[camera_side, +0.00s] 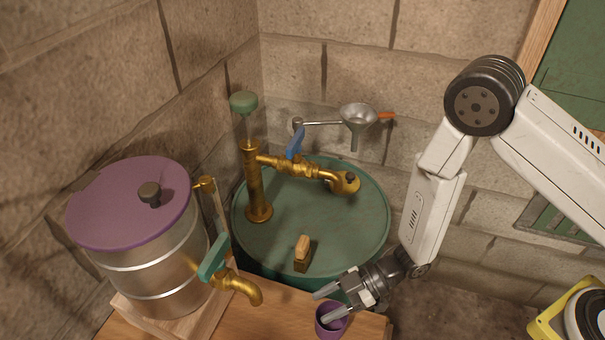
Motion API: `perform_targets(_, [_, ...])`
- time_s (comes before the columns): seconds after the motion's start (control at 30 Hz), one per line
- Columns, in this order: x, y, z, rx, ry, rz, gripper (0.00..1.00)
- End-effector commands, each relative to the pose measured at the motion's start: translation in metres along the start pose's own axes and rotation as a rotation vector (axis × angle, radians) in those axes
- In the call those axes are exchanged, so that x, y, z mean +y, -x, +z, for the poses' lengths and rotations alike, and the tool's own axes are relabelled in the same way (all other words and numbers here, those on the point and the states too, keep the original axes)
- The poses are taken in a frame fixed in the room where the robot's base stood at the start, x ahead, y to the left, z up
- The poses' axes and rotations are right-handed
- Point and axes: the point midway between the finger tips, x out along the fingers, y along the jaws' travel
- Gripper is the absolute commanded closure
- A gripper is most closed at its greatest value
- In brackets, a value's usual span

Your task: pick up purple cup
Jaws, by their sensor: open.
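The purple cup (328,328) stands at the bottom of the side view, near the right end of the wooden table, partly cut off by the picture's lower edge. My gripper (322,307) is open, with its two fingers pointing left. One finger is above the cup's rim on the far side, and the other overlaps the cup's mouth in the picture. I cannot tell whether a finger is inside the cup or touching it.
A steel pot with a purple lid (132,203) and a teal-handled brass tap (238,286) stand left. Behind is a green drum (290,231) bearing brass piping (257,187) and a small wooden block (302,253). A funnel (358,117) hangs at the wall.

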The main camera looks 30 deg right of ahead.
Motion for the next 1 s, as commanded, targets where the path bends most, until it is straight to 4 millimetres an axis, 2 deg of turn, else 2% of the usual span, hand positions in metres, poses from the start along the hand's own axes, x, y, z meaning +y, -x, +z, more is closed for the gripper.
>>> perform_targets(0.3, [0.0001,0.0004,0.0,0.0,0.0,0.0,0.43])
perform_targets(0.33, [0.0001,0.0004,0.0,0.0,0.0,0.0,0.46])
perform_targets(0.5, [0.0001,0.0004,0.0,0.0,0.0,0.0,1.0])
perform_targets(1.0, [-0.0011,0.0005,0.0013,-0.004,-0.002,-0.002,1.0])
